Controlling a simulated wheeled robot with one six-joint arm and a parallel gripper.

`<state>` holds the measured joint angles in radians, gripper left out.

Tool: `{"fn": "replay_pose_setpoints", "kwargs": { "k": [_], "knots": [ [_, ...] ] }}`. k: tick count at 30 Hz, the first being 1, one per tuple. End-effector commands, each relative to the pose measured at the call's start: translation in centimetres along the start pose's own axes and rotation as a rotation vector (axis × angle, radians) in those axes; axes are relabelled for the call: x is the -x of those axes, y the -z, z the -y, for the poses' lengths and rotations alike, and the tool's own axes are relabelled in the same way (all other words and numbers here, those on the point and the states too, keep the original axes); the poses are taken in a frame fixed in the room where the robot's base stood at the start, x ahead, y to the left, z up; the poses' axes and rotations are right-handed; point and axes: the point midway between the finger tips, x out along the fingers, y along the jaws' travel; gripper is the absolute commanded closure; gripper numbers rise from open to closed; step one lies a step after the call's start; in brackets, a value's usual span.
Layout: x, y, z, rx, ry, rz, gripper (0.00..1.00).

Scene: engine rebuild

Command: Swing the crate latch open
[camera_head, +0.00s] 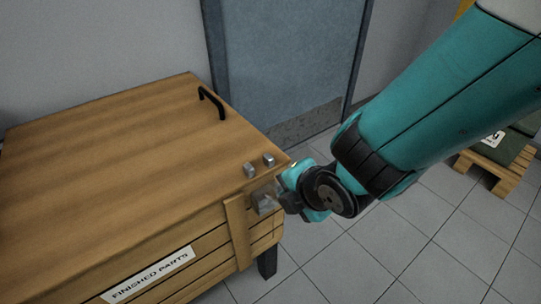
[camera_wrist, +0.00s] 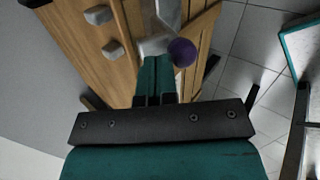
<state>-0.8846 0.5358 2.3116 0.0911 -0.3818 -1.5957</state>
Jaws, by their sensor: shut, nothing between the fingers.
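The wooden crate (camera_head: 110,150) has a "FINISHED PARTS" label on its front and a closed lid. A grey metal latch part (camera_head: 263,201) sits at its front right corner; it also shows in the wrist view (camera_wrist: 156,46). A purple ball knob (camera_wrist: 182,52) shows beside the latch in the wrist view; I cannot make it out in the head view. My gripper (camera_head: 284,192) is at this corner, its teal fingers (camera_wrist: 158,68) shut together and empty. The fingertips are close to the latch and just left of the knob in the wrist view. Whether they touch is unclear.
Two small grey blocks (camera_head: 258,165) stand on the lid near the corner. A black handle (camera_head: 211,103) is on the lid's far right edge. A blue-grey door (camera_head: 285,60) stands behind. A wooden pallet (camera_head: 490,175) lies at right, with tiled floor (camera_head: 400,245) clear between.

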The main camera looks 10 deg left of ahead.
Motion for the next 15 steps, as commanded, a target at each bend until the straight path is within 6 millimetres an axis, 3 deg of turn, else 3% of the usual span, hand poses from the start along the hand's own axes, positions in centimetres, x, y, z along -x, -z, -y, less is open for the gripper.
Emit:
{"fn": "replay_pose_setpoints", "kwargs": {
  "k": [15],
  "knots": [
    [-0.29, 1.05, 0.53, 0.015, 0.007, -0.013, 1.0]
  ]
}}
